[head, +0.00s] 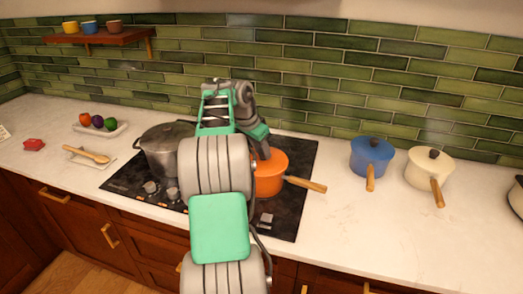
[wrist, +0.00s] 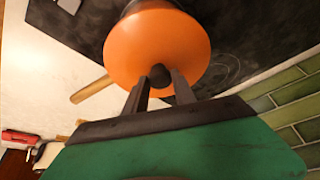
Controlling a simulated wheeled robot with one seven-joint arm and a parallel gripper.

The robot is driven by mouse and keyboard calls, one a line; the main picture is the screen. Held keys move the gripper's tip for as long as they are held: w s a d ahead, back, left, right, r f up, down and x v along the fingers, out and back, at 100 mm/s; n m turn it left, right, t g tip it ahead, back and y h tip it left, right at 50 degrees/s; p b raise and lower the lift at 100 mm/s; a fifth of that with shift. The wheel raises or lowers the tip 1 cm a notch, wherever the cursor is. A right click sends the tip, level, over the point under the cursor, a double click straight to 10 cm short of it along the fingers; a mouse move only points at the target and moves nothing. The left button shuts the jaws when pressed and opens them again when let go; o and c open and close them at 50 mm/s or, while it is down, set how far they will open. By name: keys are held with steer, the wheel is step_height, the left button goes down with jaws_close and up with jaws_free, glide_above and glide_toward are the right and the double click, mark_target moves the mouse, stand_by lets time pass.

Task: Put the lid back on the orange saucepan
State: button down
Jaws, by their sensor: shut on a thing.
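The orange saucepan (head: 269,186) sits on the black cooktop with its wooden handle pointing right. Its orange lid (wrist: 155,38) fills the top middle of the wrist view, with a dark round knob (wrist: 160,75). My gripper (wrist: 161,82) has one finger on each side of the knob and is shut on it. The wooden handle (wrist: 91,90) sticks out from behind the lid's edge. The lid hides the pan's opening, so I cannot tell whether it is seated or just above the rim. In the head view, my arm hides part of the pan.
A grey pot (head: 160,150) stands left of the saucepan on the cooktop (head: 285,215). A blue saucepan (head: 372,157) and a cream saucepan (head: 428,170) stand on the counter at right. A green tiled wall (head: 330,70) is close behind. The counter between the cooktop and blue saucepan is clear.

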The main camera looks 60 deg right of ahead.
stand_by(0.4)
steer(key=shift+c, duration=2.3)
jaws_free()
step_height(320, 180, up, 7)
steer(key=p, duration=0.7)
steer(key=shift+c, duration=0.5)
jaws_close()
